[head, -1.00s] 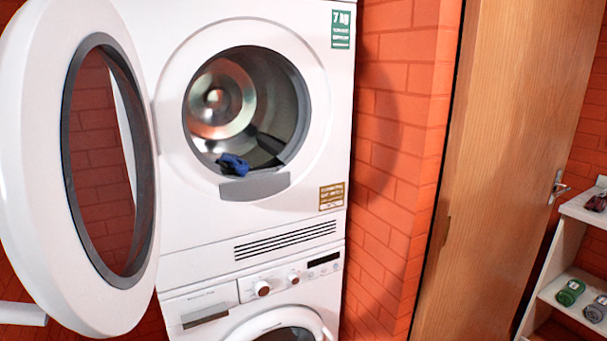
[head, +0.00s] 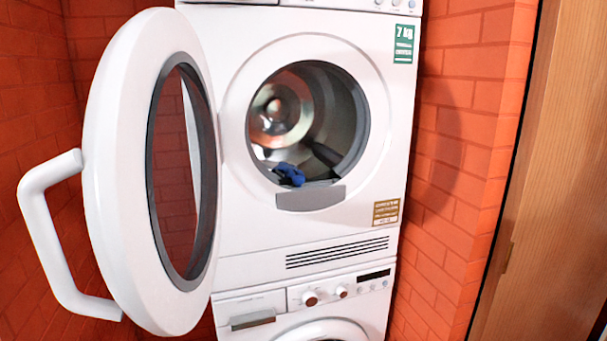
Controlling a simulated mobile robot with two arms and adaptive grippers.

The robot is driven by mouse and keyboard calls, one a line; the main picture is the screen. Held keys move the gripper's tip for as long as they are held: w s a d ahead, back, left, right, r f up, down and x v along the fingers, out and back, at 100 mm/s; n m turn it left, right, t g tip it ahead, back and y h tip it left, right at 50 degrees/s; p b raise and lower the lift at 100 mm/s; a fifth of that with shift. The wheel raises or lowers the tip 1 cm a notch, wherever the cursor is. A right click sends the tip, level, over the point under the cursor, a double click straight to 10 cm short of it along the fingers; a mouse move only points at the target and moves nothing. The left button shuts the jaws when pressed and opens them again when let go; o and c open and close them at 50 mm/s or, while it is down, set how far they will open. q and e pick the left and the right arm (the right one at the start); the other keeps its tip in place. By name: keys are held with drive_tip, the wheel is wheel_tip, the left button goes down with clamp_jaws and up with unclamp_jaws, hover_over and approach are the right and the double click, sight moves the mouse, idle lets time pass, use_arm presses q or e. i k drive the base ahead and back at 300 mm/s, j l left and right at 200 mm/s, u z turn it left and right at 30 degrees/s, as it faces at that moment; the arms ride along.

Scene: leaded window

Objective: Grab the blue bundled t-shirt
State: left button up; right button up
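The blue bundled t-shirt (head: 291,174) lies inside the open drum of the upper machine, at the bottom near the front lip. It looks small and crumpled, with a darker part on its left side. The upper machine (head: 240,225) is white, and its round door (head: 112,190) stands swung open to the left. Neither of my grippers is in view.
The open door with its white handle (head: 45,225) takes up the space left of the drum opening. A second white machine (head: 245,305) stands below. A brick wall (head: 455,150) and a wooden door (head: 535,210) are at the right.

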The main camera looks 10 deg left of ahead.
sight(286, 169)
drive_tip(key=i+j, duration=0.1)
drive_tip(key=j, duration=0.25)
drive_tip(key=i+j, duration=0.1)
drive_tip(key=j, duration=0.3)
drive_tip(key=i+j, duration=0.15)
drive_tip(key=j, duration=0.2)
drive_tip(key=i+j, duration=0.1)
drive_tip(key=j, duration=0.3)
drive_tip(key=l+u, duration=0.15)
drive_tip(key=l, duration=0.35)
drive_tip(key=k+l+u, duration=0.15)
drive_tip(key=l, duration=0.35)
drive_tip(key=l+u, duration=0.15)
drive_tip(key=l, duration=0.35)
drive_tip(key=k, duration=0.05)
